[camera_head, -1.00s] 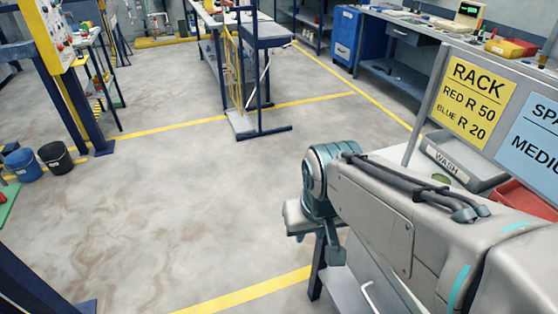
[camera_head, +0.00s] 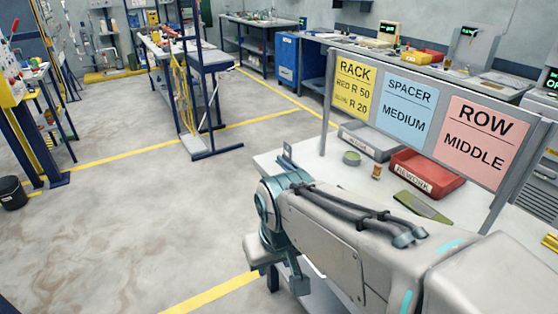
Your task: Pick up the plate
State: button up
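No thing in view can be clearly told as the plate. On the white worktable (camera_head: 275,165), a flat olive-green piece (camera_head: 422,207) lies at the right, in front of a red tray marked REWORK (camera_head: 426,176). A small grey upright piece (camera_head: 287,155) stands at the table's left edge. My arm reaches in from the lower right, across the front of the table, and bends down at a teal joint. My gripper's fingers cannot be made out, and the arm hides part of the table.
A sign board (camera_head: 408,100) over the table reads RACK RED R 50, BLUE R 20, SPACER MEDIUM, ROW MIDDLE. A grey tray (camera_head: 370,141), a round green container (camera_head: 351,158) and a small brown jar (camera_head: 377,171) stand below it. The floor at left is open.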

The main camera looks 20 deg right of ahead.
aim_at(287, 152)
jog(key=z, duration=0.1)
jog(key=k, duration=0.35)
jog(key=u, duration=0.95)
jog(key=i, duration=1.35)
jog(key=z, duration=1.1)
jog(key=i, duration=0.3)
jog(key=z, duration=0.2)
